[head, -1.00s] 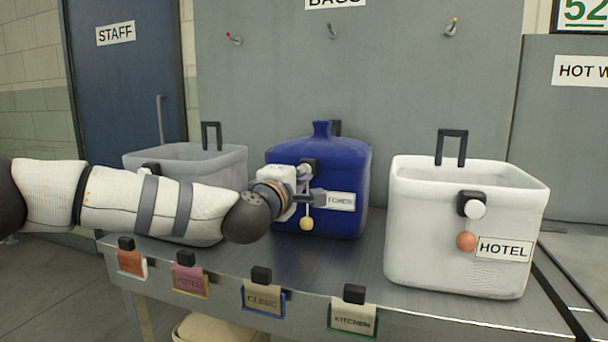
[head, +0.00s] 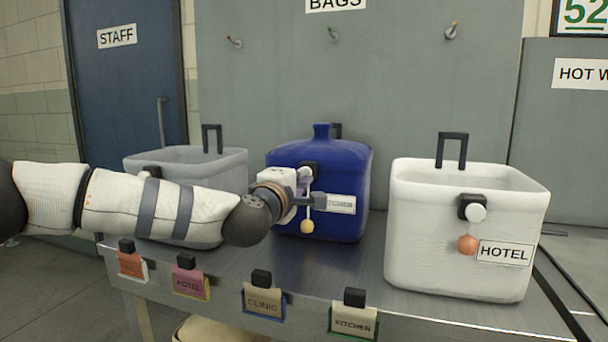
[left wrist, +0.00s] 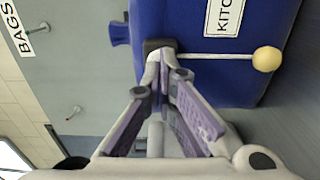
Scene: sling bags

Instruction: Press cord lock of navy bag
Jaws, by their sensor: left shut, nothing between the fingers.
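The navy bag (head: 345,215) stands closed and upright in the middle of the bench, with a KITCHEN label on its front. Its black cord lock (head: 311,166) has a pale button, and a cord with a yellow bead (head: 307,227) hangs below. My left gripper (head: 318,199) is shut and empty in front of the bag. In the left wrist view, the fingertips (left wrist: 165,62) come together close to the dark cord lock (left wrist: 152,44) and partly hide it. I cannot tell whether they touch it. My right gripper is not in view.
A white HOTEL bag (head: 430,250) with an orange bead stands at right, and a grey bag (head: 225,175) stands at left, partly behind my arm. Several tags hang along the bench's front edge (head: 225,275). The bench is clear between the navy and white bags.

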